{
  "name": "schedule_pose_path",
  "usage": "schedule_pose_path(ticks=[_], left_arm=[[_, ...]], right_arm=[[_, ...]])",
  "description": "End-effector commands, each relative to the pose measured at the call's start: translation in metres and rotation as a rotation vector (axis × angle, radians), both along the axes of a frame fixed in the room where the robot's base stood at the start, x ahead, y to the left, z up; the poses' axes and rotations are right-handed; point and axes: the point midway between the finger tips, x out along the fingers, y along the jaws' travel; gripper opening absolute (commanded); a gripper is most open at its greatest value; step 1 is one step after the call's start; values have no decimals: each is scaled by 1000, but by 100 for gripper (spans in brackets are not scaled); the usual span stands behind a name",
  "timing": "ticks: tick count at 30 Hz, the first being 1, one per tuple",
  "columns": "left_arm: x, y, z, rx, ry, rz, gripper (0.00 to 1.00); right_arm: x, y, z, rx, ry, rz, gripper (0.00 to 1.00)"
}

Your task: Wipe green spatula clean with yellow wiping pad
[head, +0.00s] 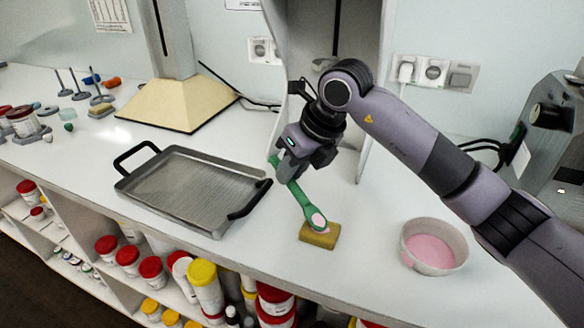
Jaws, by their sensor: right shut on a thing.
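The green spatula (302,199) is held in my right gripper (286,170), which is shut on it near the handle. The spatula slants down to the right, and its head carries a pink patch. The head is over the yellow wiping pad (322,238), which lies on the white counter near its front edge. I cannot tell whether the head touches the pad or hovers just above it. My left gripper is not in view.
A grey metal tray (190,185) with black handles lies left of the spatula. A white bowl (451,267) of pink cream stands right of the pad. Jars fill the shelves below the counter (380,295). A grey machine (550,130) stands at far right.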

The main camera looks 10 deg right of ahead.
Motion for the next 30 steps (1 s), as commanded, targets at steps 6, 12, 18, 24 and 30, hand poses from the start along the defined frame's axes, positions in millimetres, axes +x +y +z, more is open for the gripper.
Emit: schedule_pose_path(ticks=[6,12,18,24,30], left_arm=[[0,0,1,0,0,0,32],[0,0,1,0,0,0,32],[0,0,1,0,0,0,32],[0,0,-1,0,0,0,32],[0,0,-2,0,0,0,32]], right_arm=[[5,3,0,-1,2,0,0],[13,6,0,-2,1,0,0],[13,6,0,-1,0,0,0],[6,3,0,0,1,0,0],[0,0,0,-1,2,0,0]])
